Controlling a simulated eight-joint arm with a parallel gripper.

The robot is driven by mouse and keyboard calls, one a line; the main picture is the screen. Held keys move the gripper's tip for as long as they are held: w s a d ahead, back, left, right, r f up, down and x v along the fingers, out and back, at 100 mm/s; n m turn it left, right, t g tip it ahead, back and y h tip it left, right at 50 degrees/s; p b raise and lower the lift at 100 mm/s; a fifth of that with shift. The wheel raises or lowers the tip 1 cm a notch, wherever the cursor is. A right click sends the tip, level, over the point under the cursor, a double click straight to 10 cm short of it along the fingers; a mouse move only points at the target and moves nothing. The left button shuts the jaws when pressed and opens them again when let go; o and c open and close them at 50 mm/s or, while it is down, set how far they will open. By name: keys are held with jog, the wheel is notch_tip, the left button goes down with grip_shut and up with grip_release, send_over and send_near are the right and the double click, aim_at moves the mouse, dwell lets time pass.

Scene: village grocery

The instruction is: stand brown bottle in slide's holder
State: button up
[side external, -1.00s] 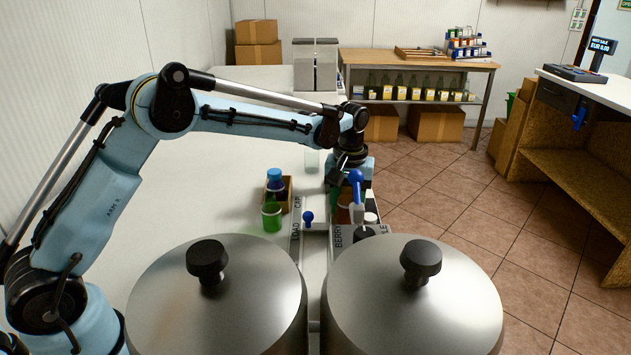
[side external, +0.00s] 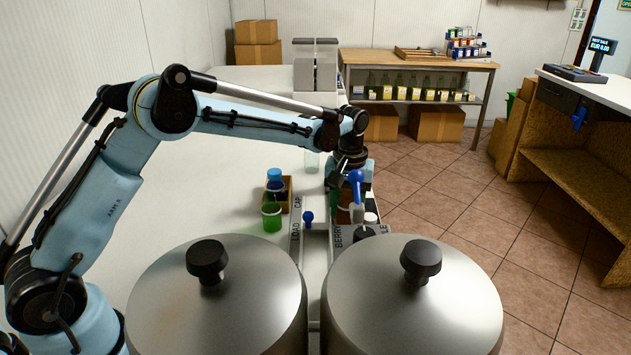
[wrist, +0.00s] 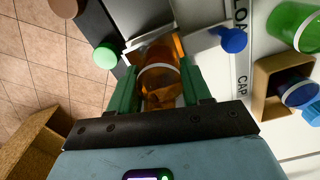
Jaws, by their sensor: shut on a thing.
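The brown bottle (wrist: 162,88) is see-through amber with a pale ring and sits between the two green fingers of my gripper (wrist: 160,88) in the wrist view. My gripper is shut on it. In the side view the bottle (side external: 344,215) shows as a small brown patch under my gripper, low over the dispenser. The slide (wrist: 203,42) is a pale plate with a blue knob (wrist: 233,40); the knob also shows in the side view (side external: 308,217). The bottle's far end is at the slide's left end. The bottle hides the holder, so I cannot tell whether it is seated.
A small wooden box (side external: 286,200) with a blue-capped bottle stands left of the slide, beside a green cup (side external: 271,220). A blue-handled tap (side external: 355,182) rises close by my gripper. Two lidded steel pots (side external: 215,300) fill the foreground. The white counter is clear at left.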

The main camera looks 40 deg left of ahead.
jog(key=shift+f, duration=0.15)
jog(key=o, duration=1.4)
jog(key=shift+o, duration=0.2)
jog(key=shift+r, duration=4.05)
